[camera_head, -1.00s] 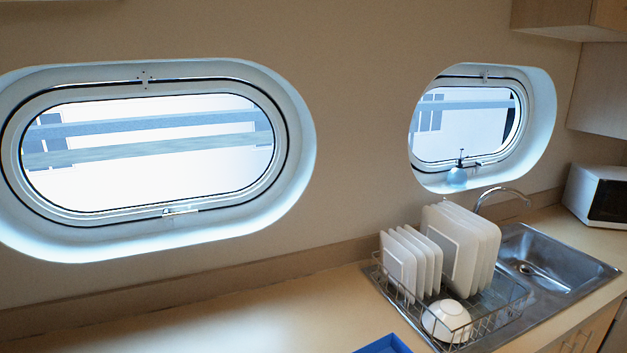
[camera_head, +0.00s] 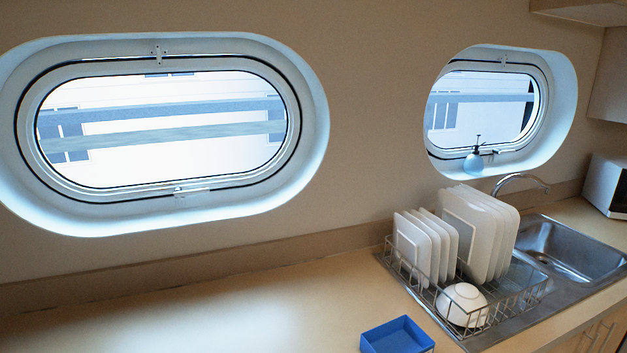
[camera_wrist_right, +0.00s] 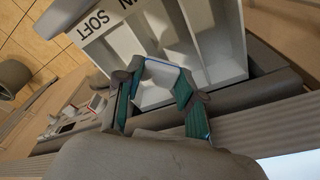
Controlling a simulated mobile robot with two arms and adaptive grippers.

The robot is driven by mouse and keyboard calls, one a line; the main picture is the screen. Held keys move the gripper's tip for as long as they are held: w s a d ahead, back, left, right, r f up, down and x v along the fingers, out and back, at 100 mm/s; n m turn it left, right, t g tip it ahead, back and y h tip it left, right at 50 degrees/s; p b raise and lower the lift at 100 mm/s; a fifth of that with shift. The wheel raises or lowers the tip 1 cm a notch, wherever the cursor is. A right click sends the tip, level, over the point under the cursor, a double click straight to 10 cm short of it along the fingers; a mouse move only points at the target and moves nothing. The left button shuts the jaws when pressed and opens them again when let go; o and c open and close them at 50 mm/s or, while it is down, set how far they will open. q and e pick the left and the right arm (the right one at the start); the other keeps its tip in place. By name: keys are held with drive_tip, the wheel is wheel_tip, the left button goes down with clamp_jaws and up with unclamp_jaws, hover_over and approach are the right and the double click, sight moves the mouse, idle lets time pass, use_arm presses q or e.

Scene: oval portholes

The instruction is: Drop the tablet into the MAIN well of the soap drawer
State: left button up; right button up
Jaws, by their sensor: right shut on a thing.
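The white soap drawer (camera_wrist_right: 216,82) is open in the right wrist view, with several compartments split by thin walls. Its front edge bears dark letters reading "SOFT" and, beside that, a cut-off label ending in "N". My right gripper (camera_wrist_right: 161,80) is shut on a pale tablet (camera_wrist_right: 165,74) with a blue edge, held between its two fingertips. The tablet overlaps the drawer's compartments in this view. I cannot tell its height or exactly which well lies under it. The drawer and tablet do not show in the head view. My left gripper is in neither view.
In the head view a blue open box (camera_head: 397,336) sits on the counter (camera_head: 250,315). A dish rack (camera_head: 500,318) with white plates and a bowl stands beside the sink (camera_head: 565,250). The counter left of the box is clear.

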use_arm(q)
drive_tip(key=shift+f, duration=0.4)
use_arm(e)
drive_tip(key=shift+f, duration=0.3)
drive_tip(key=o, duration=1)
wheel_tip(320, 180, up, 12)
drive_tip(key=s, duration=0.1)
drive_tip(key=shift+s+a, duration=0.35)
drive_tip(key=shift+a, duration=0.05)
